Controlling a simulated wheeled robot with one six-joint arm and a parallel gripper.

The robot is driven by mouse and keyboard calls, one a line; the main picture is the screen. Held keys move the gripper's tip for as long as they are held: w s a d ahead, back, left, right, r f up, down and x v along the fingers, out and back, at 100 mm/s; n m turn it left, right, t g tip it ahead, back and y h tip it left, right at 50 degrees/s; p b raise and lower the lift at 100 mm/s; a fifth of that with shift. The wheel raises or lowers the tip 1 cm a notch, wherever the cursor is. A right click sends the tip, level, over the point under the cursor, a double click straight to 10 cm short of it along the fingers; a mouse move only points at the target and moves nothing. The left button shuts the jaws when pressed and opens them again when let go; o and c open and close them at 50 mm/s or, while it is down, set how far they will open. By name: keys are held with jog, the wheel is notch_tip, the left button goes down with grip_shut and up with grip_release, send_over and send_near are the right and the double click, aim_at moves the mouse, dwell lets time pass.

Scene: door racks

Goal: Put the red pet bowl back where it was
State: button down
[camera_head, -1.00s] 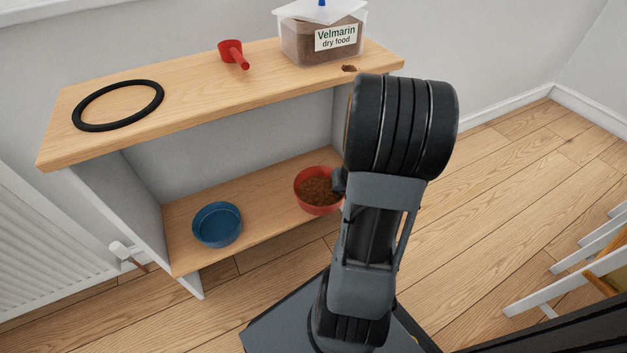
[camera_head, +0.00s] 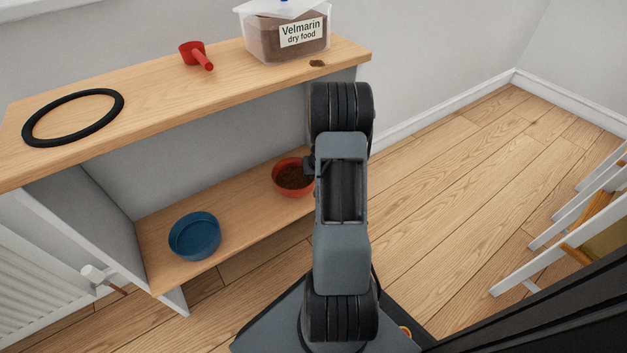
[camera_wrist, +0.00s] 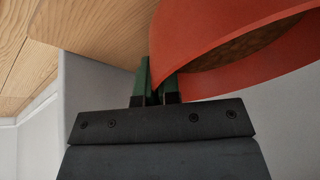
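The red pet bowl (camera_head: 290,176), with brown food in it, is at the right part of the lower shelf (camera_head: 245,215). I cannot tell whether it rests on the board or hangs slightly above it. In the wrist view the red bowl (camera_wrist: 235,60) fills the upper right. My gripper (camera_wrist: 157,80) has its green fingers close together at the bowl's rim, with the wall between them. In the head view my arm hides the bowl's right side and most of the gripper.
A blue bowl (camera_head: 194,236) stands to the left on the lower shelf. The top board (camera_head: 150,88) holds a black ring (camera_head: 73,118), a red scoop (camera_head: 196,55) and a dry food box (camera_head: 285,33). A white chair (camera_head: 570,225) stands at right. The floor between is clear.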

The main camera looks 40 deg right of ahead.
jog(key=shift+w+d+f+b, duration=0.15)
jog(key=shift+f+b, duration=0.85)
jog(key=shift+f, duration=0.65)
jog(key=shift+f, duration=0.2)
jog(key=c, duration=1.3)
grip_release()
jog(key=shift+c, duration=0.2)
jog(key=shift+r, duration=0.15)
